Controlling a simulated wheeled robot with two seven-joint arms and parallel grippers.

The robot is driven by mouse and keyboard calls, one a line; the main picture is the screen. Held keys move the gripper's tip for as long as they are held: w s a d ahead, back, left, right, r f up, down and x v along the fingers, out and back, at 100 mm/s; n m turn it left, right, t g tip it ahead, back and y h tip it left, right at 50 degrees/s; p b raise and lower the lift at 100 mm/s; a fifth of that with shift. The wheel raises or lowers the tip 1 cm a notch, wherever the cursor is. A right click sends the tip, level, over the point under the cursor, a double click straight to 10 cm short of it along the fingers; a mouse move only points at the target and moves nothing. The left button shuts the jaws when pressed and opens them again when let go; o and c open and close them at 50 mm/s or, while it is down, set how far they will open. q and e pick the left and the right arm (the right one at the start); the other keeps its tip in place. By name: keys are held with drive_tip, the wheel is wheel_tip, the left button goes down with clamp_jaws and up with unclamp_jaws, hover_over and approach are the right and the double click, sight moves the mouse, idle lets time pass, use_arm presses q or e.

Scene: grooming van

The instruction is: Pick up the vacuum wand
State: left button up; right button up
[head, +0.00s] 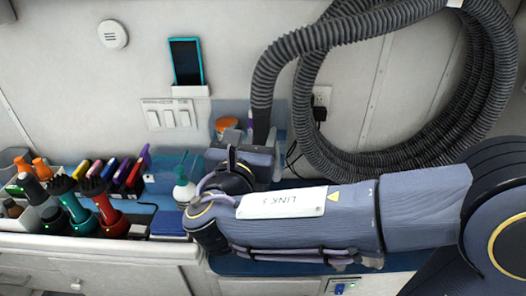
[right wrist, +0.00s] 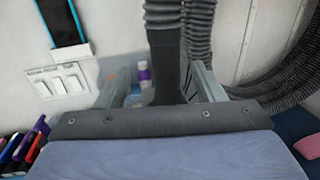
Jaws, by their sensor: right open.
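The vacuum wand shows as a dark tube (head: 262,126) hanging at the lower end of the grey ribbed hose, in front of the back wall. In the right wrist view the dark wand (right wrist: 166,68) stands upright between the two fingers of my right gripper (right wrist: 162,74). In the head view my right gripper (head: 256,148) is at the wand's lower part. Its jaws are open, one finger on each side, with a gap at least on the left. The wand's lower end is hidden by the gripper and wrist. My left gripper is out of view.
The ribbed hose (head: 386,162) loops down the wall on the right. A phone (head: 187,62) in a holder and switches (head: 168,114) are on the wall. A spray bottle (head: 184,190) stands close to my wrist.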

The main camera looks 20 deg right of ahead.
sight(258, 125)
drive_tip(key=x, duration=0.3)
drive_tip(key=shift+s+d+f, duration=0.1)
drive_tip(key=shift+d+f, duration=0.1)
drive_tip(key=shift+f, duration=0.05)
drive_tip(key=shift+d+r, duration=0.1)
drive_tip(key=shift+r, duration=0.1)
drive_tip(key=shift+p+x, duration=0.6)
drive_tip(key=shift+x, duration=1.85)
drive_tip(key=c, duration=1.2)
